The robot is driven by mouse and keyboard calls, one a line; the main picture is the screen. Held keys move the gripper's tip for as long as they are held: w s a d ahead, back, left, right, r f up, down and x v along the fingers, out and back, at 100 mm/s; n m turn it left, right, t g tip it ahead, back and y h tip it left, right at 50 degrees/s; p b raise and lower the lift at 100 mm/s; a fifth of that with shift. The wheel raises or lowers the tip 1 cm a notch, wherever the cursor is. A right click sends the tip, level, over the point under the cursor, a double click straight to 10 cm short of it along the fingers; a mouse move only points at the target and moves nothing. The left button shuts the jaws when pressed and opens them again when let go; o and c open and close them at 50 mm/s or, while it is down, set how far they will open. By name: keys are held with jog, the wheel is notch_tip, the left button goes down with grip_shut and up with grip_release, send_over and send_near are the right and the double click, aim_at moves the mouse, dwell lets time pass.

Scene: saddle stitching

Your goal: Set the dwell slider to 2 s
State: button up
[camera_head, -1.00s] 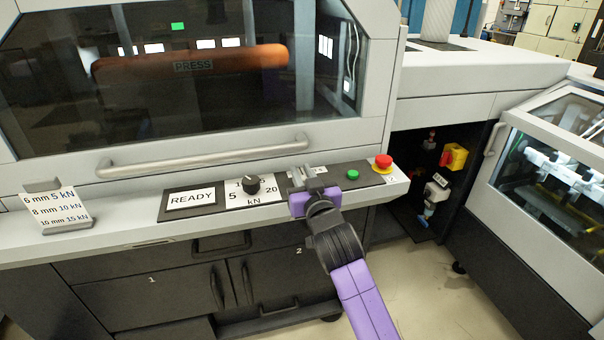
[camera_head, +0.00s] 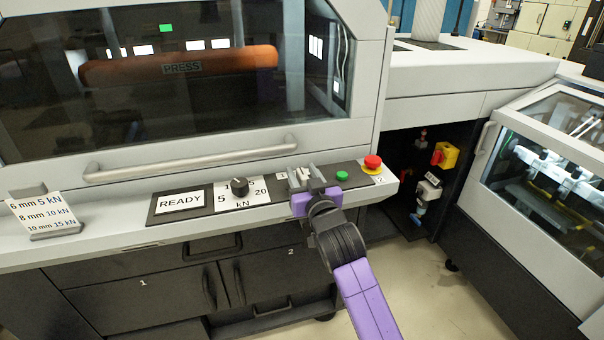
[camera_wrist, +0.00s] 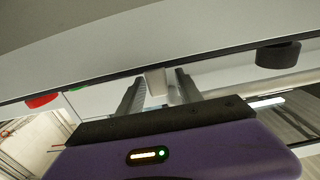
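The dwell slider sits on the black control panel (camera_head: 262,207), mostly hidden behind my gripper (camera_head: 304,174) in the head view. A small piece of its white scale plate (camera_head: 281,176) shows left of the fingers. In the wrist view, a pale block that looks like the slider knob (camera_wrist: 157,83) stands between the two grey fingertips of my gripper (camera_wrist: 160,84). A narrow gap shows on its right side; contact on its left is unclear. The fingers are apart. The slider's setting cannot be read.
Left of the slider are the READY sign (camera_head: 181,202) and the black kN knob (camera_head: 239,186). To the right are the green button (camera_head: 342,176) and red emergency stop (camera_head: 372,162). The press door handle (camera_head: 190,157) runs above the panel.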

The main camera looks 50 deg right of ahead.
jog(key=b+v, duration=0.1)
jog(key=v, duration=0.6)
jog(key=shift+s+a, duration=0.25)
jog(key=shift+s, duration=0.1)
dwell(0.4)
